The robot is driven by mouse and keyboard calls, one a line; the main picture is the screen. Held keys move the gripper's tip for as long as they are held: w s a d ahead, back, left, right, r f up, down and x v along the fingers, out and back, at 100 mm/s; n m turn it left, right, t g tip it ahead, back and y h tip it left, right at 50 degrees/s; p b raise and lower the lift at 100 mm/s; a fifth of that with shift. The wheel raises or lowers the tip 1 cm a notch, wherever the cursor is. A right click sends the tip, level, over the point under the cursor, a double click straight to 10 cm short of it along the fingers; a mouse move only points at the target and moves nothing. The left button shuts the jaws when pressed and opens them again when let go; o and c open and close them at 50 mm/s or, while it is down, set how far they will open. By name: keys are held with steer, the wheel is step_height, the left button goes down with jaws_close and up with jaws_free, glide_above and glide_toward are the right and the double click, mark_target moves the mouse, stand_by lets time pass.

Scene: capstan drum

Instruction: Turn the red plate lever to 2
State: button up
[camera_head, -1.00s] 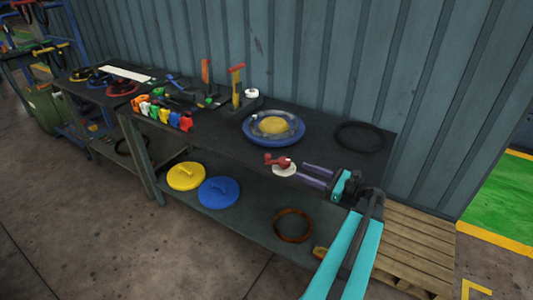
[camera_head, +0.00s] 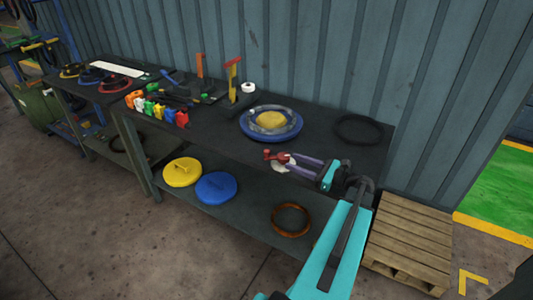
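The red lever (camera_head: 272,154) sits on a small round white plate (camera_head: 279,167) at the front edge of the dark workbench. It is small here and its number marks cannot be read. My gripper (camera_head: 291,162) comes in from the right, with two long purple fingers pointing left at the plate. The fingers look parallel with a gap between them, and nothing is seen held. Their tips overlap the right side of the plate in this view, beside the lever's red hub. I cannot tell whether they touch it. Part of the plate is hidden behind the fingers.
A blue wheel with a yellow centre (camera_head: 271,122) lies behind the lever. A black ring (camera_head: 358,130) lies to its right. Upright levers (camera_head: 233,82) and coloured pieces (camera_head: 157,110) stand to the left. Yellow (camera_head: 182,172) and blue (camera_head: 216,188) discs lie on the lower shelf.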

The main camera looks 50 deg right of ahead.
mark_target(267, 151)
steer(key=p+x, duration=0.3)
steer(key=x, duration=1)
steer(key=shift+p, duration=0.4)
